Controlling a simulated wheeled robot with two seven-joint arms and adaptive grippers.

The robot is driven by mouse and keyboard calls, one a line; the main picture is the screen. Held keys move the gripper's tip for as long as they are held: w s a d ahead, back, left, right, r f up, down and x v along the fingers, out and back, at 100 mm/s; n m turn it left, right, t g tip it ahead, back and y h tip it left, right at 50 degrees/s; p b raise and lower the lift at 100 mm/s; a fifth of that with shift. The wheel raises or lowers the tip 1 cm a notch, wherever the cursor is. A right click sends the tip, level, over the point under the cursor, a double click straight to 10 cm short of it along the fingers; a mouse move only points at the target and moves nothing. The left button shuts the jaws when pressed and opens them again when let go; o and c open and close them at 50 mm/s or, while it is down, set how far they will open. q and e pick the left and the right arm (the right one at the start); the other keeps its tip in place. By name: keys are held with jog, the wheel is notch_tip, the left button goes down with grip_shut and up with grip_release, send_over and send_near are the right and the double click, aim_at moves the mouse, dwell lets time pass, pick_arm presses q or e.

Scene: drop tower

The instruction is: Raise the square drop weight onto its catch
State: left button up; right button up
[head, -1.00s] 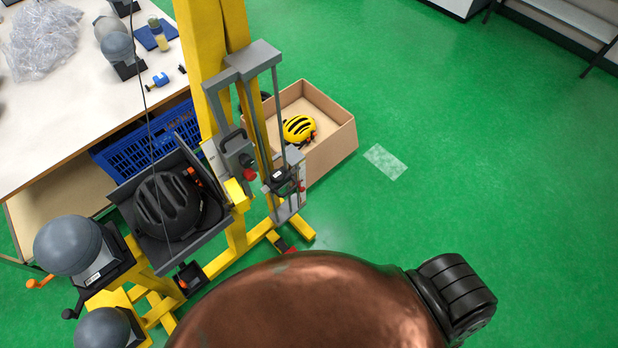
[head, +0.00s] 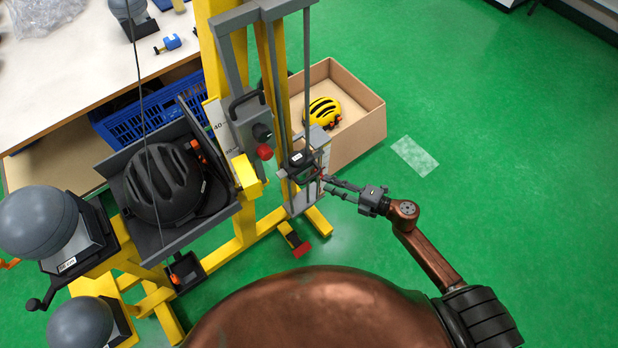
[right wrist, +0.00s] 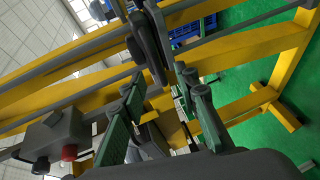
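The dark drop weight (head: 299,162) with a black handle sits low between the grey guide rods of the yellow tower (head: 283,90). Its square outline is partly hidden by the rods and handle. My right gripper (head: 328,184) is just right of it, with its fingers pointing left toward the handle. In the right wrist view the two green-padded fingers (right wrist: 160,95) are spread apart, and a dark bar-like part (right wrist: 148,45) shows beyond and between them. I see no firm hold. The catch cannot be made out clearly. My left gripper is not in view.
A grey control box with a red button (head: 264,152) is on the tower. A black helmet (head: 165,185) lies in a grey tray to the left. A cardboard box (head: 360,128) with a yellow helmet (head: 322,112) stands behind.

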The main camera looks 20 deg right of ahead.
aim_at(311, 176)
jog(key=x, duration=0.4)
jog(key=b+x, duration=0.1)
jog(key=x, duration=0.2)
jog(key=shift+w+a+r, duration=0.15)
jog(key=shift+w+a, duration=0.05)
jog(key=shift+a, duration=0.25)
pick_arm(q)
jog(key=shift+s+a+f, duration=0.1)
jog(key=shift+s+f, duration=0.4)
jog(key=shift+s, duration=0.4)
pick_arm(e)
jog(key=shift+c, duration=0.7)
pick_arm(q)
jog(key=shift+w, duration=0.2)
pick_arm(e)
grip_shut()
